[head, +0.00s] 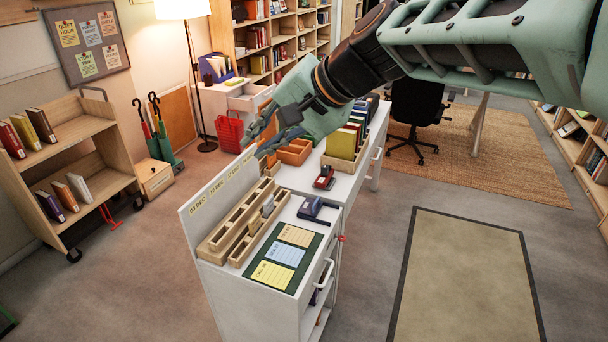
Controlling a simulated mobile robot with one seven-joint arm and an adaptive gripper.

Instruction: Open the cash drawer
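A white desk unit (256,308) stands in the middle of the head view, with its lower section toward me. A pale bar handle (325,275) is on the right side of this section, and the drawer front there looks closed. Another handle (377,154) is on the farther section of the desk. No label shows which drawer is the cash drawer. My gripper (262,143) hangs above the far left part of the desk, away from both handles. Its fingers overlap the orange trays behind, so I cannot tell how far they are apart. I see nothing held in it.
The desk top carries a wooden card tray (217,237), a green mat (291,284) with cards, a stapler-like blue tool (311,209), a red stamp (325,178) and upright books (342,143). A book cart (94,147) stands left. The floor with a rug (463,280) is clear at right.

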